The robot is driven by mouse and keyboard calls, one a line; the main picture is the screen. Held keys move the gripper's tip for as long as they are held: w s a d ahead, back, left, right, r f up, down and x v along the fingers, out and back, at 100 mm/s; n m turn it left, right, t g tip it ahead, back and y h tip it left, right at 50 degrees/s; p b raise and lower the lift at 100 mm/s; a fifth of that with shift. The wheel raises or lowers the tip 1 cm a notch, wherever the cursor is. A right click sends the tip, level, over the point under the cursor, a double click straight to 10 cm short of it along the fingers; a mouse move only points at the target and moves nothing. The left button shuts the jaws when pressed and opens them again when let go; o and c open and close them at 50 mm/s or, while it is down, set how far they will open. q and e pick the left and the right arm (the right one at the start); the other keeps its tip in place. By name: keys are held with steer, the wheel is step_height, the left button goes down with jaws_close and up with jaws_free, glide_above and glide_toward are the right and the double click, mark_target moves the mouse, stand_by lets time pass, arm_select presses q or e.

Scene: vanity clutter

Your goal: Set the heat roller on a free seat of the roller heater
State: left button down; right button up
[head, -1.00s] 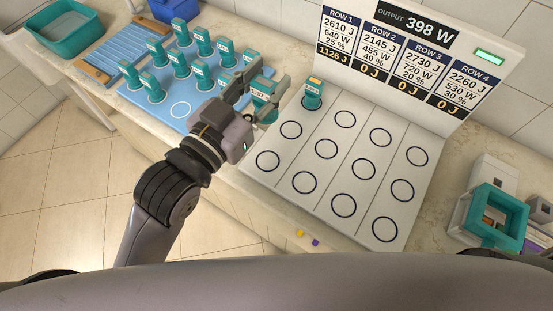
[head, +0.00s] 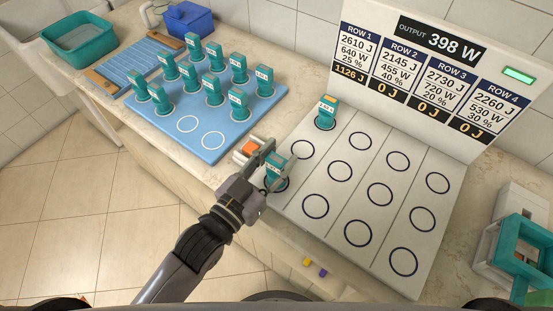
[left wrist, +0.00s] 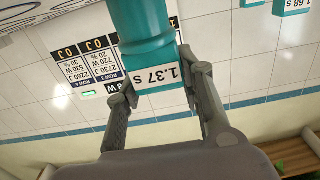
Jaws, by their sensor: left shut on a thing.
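My left gripper (head: 270,160) is shut on a teal heat roller (head: 275,170). The held roller is over the front-left ring seat of the white roller heater (head: 360,235), in row 1. I cannot tell whether its base touches the seat. In the left wrist view the roller (left wrist: 146,45) is between the two fingers, with a label reading 1.37 s. Another teal roller (head: 325,114) with an orange top stands on the back seat of row 1. The other visible ring seats are empty. My right gripper is not in view.
A blue mat (head: 230,125) at left holds several teal rollers and two bare rings. A display panel (head: 425,75) rises behind the heater. A small orange-topped block (head: 249,147) is beside my gripper. A teal-framed device (head: 520,245) stands at right. Two small blocks lie in front.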

arm_select(q)
steer(key=shift+f, duration=0.3)
steer(key=shift+f, duration=0.1)
steer(key=c, duration=1.5)
jaws_free()
steer(key=o, duration=0.4)
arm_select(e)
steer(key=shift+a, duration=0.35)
